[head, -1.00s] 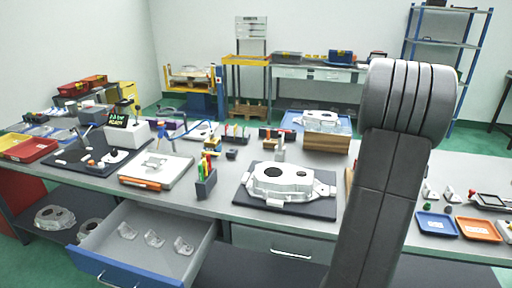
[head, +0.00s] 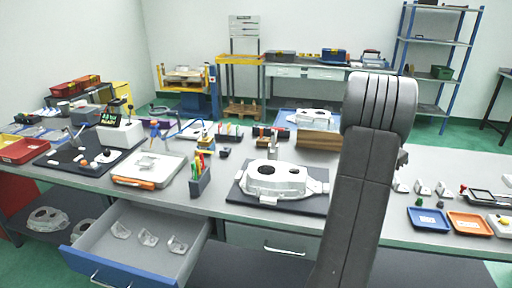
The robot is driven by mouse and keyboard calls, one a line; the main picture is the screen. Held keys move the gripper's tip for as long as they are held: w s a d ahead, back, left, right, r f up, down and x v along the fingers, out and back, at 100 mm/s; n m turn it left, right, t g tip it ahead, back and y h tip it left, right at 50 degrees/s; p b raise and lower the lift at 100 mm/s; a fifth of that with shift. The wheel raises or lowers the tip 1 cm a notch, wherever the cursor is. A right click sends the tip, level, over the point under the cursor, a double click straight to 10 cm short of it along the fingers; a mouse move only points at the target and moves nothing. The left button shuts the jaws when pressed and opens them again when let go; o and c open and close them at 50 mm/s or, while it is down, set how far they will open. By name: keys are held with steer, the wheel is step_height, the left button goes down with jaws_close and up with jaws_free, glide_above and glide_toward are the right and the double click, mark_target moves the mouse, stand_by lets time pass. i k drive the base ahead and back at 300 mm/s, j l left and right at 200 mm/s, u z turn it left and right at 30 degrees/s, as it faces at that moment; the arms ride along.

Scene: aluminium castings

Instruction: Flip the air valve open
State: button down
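I cannot pick out an air valve with certainty. A thin blue hose or tube (head: 180,134) lies on the bench left of centre, near a small upright blue part (head: 155,131); whether either belongs to the valve is too small to tell. Small red and green parts stand at the right of the bench, with a red one (head: 463,189) beside a dark frame. My gripper is not in view. My own dark arm link rises in front of the bench right of centre and hides part of the bench behind it.
A large aluminium casting (head: 274,180) sits on a dark mat. An open drawer (head: 128,266) with several small castings juts out at the front left. A pen holder (head: 200,182), blue tray (head: 429,220) and orange tray (head: 470,224) stand on the bench.

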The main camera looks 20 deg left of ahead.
mark_target(204, 152)
steer(key=u, duration=1.5)
steer(key=i+u, duration=0.1)
steer(key=u, duration=0.15)
steer(key=i+l, duration=0.6)
steer(key=i, duration=0.15)
